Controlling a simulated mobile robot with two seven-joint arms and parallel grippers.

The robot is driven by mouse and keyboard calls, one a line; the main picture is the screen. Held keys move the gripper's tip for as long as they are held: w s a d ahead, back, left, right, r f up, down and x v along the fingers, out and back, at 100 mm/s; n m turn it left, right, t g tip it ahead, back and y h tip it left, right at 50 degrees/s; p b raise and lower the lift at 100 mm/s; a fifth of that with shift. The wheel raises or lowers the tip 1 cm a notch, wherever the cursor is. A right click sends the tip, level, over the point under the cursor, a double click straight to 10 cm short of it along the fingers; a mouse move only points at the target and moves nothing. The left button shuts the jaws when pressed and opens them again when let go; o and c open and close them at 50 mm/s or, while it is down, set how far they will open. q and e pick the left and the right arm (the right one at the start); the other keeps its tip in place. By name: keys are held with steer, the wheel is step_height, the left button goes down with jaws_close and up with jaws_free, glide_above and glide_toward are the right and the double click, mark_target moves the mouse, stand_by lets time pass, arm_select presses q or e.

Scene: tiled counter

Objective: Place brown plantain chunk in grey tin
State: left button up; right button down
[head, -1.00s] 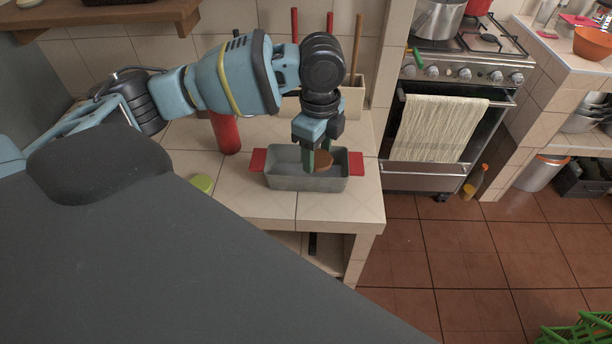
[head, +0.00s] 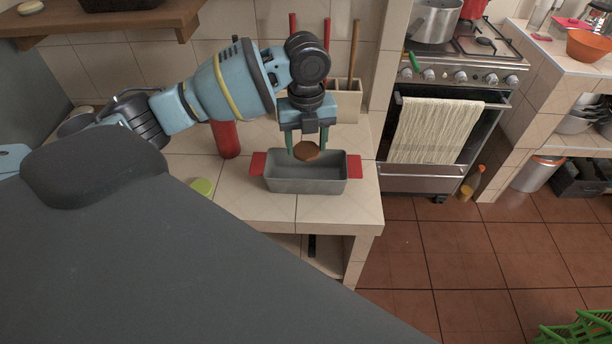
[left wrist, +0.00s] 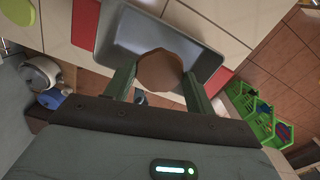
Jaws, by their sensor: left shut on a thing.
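The brown plantain chunk (head: 306,151) is round and brown. My left gripper (head: 306,150) is shut on it and holds it over the back part of the grey tin (head: 305,186). The tin is rectangular with red end handles and stands on the tiled counter; its visible inside is empty. In the left wrist view the chunk (left wrist: 160,71) sits between the two green fingers, with the grey tin (left wrist: 112,32) beyond it. My right gripper is not in view.
A red cylinder (head: 226,138) stands left of the tin. A utensil holder (head: 346,101) with long-handled tools is behind it. A green object (head: 202,187) lies at the counter's left front. The stove (head: 450,110) is to the right.

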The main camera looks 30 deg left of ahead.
arm_select(q)
steer(key=shift+f, duration=4.6)
steer(key=shift+f, duration=0.15)
steer(key=o, duration=1)
step_height(320, 180, up, 12)
steer(key=shift+r, duration=0.15)
